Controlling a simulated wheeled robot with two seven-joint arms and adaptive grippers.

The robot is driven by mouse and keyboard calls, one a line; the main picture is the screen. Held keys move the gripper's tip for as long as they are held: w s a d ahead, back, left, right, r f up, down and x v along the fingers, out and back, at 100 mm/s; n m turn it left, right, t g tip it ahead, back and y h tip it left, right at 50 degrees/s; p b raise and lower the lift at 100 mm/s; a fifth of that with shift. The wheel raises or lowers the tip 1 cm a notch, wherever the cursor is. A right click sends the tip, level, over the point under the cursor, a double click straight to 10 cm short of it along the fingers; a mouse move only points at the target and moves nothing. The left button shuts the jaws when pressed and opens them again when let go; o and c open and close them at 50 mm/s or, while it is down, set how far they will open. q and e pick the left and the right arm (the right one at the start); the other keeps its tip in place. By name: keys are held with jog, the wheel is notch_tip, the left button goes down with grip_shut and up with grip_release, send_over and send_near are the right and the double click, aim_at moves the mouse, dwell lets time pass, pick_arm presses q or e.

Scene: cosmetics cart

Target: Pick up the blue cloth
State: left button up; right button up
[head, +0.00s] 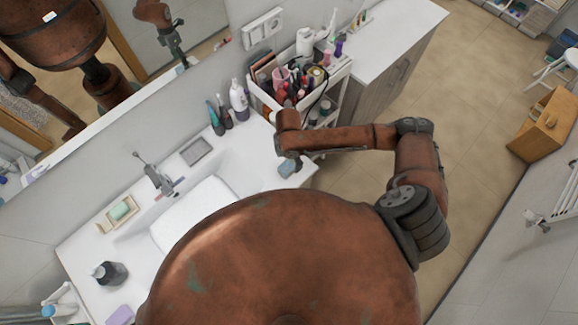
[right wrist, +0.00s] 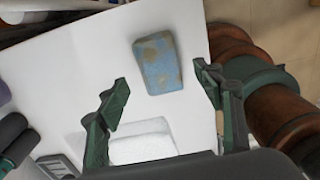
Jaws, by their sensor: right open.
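The blue cloth (right wrist: 158,62) is a small, thick, rounded block with brownish patches. It lies on the white counter near its right end; in the head view it shows as a small blue patch (head: 286,169) just below the right gripper (head: 291,158). In the right wrist view the right gripper (right wrist: 161,80) is open, with its two green fingers apart. The cloth shows beyond and between the fingertips, and nothing is held. My left gripper is not in view.
A white sink (head: 196,212) with a faucet (head: 154,176) lies left of the cloth. A cart (head: 338,72) crowded with cosmetics stands behind my right forearm. Bottles (head: 238,100) stand along the wall. The counter around the cloth is clear.

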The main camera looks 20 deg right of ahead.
aim_at(289, 165)
jog(key=shift+w+f+p, duration=0.1)
jog(key=shift+f+p, duration=0.5)
jog(key=shift+f, duration=2.05)
jog(key=c, duration=1.2)
